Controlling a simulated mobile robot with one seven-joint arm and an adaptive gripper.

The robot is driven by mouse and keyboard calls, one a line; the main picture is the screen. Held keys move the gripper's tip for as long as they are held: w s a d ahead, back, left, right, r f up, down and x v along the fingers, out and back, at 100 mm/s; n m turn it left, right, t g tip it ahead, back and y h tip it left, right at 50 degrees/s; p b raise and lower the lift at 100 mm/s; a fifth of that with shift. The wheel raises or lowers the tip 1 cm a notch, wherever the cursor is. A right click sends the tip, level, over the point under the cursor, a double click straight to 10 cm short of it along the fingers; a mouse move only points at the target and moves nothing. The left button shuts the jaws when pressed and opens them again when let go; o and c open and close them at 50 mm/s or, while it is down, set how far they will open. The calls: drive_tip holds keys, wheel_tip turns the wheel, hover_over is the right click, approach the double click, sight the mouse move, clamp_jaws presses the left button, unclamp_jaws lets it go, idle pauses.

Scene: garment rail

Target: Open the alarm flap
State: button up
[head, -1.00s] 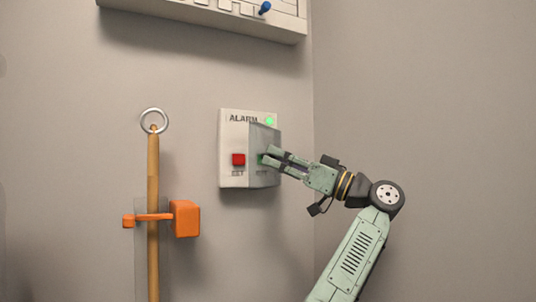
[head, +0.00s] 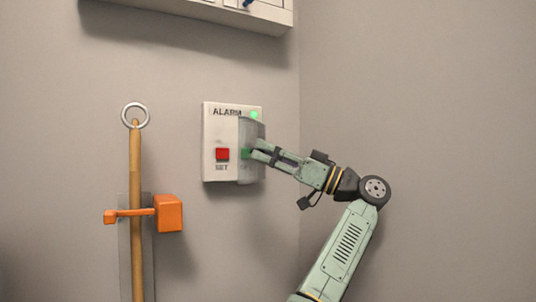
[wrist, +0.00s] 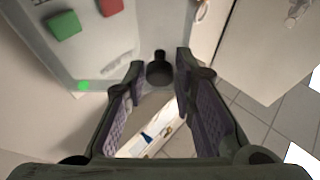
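The white alarm box (head: 221,118) is on the wall, with a red button (head: 222,154) on its left half. The grey see-through alarm flap (head: 252,130) stands out from the box over its right half, partly open. A green button (head: 245,154) shows beside or through it. My gripper (head: 256,150) reaches the flap from the right, hiding part of it. In the wrist view, a dark knob (wrist: 160,70) lies between the fingertips of my gripper (wrist: 159,64), with gaps on both sides. The green button (wrist: 63,25) and red button (wrist: 110,6) are at upper left.
A wooden pole (head: 136,165) with a ring on top stands at left in an orange holder (head: 168,213). A white unit (head: 190,12) hangs on the wall above. The wall corner is right of the box, and the wall right of my arm is bare.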

drive_tip(key=o, duration=0.3)
wheel_tip(320, 180, up, 10)
idle(0.8)
drive_tip(key=shift+c, duration=0.3)
